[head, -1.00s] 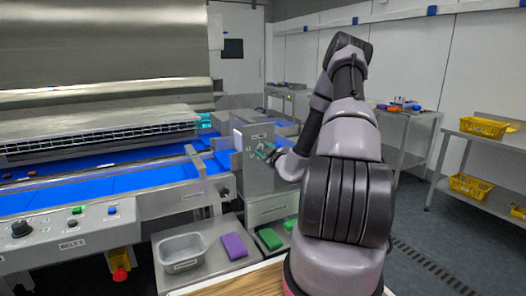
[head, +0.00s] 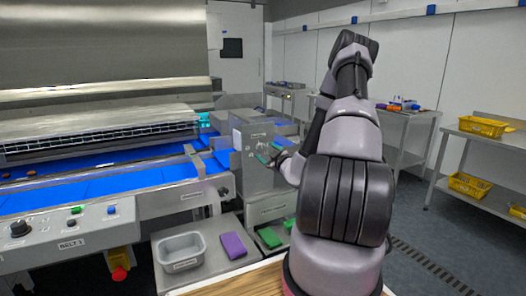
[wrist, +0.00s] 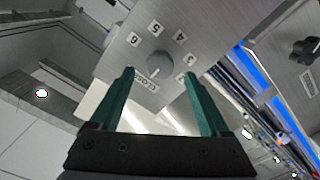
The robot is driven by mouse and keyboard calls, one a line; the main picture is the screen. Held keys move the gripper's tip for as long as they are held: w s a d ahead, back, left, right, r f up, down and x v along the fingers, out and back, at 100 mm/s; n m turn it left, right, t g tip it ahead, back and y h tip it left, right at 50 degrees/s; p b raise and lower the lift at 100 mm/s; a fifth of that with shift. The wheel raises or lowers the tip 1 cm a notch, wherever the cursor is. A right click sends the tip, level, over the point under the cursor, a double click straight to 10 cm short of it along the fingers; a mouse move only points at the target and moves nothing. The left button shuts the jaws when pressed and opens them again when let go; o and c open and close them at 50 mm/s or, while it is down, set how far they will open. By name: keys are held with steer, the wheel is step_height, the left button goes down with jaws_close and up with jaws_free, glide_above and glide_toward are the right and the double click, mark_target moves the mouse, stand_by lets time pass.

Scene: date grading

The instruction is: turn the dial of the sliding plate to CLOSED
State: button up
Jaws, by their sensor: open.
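The dial (wrist: 159,64) is a round grey knob on a grey metal plate (wrist: 218,40). Labels 2 to 6 are set around it, and the CLOSED label (wrist: 146,80) is on the lower left side of it in the wrist view. My gripper (wrist: 158,74) is open, with its two green fingers reaching toward the plate, one on each side of the dial in the picture. I cannot tell whether they touch it. The dial's pointer is too small to read. In the head view my gripper (head: 268,156) is at the face of the grey box (head: 255,172) at the belt's end.
A second, dark knob (wrist: 305,50) shows at the right of the wrist view. The blue belt (head: 130,181) and the control panel (head: 60,229) lie left of the box. A grey tub (head: 181,250) and a purple block (head: 233,245) rest on the low table below.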

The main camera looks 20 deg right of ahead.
steer(key=s, duration=0.7)
steer(key=shift+d, duration=0.15)
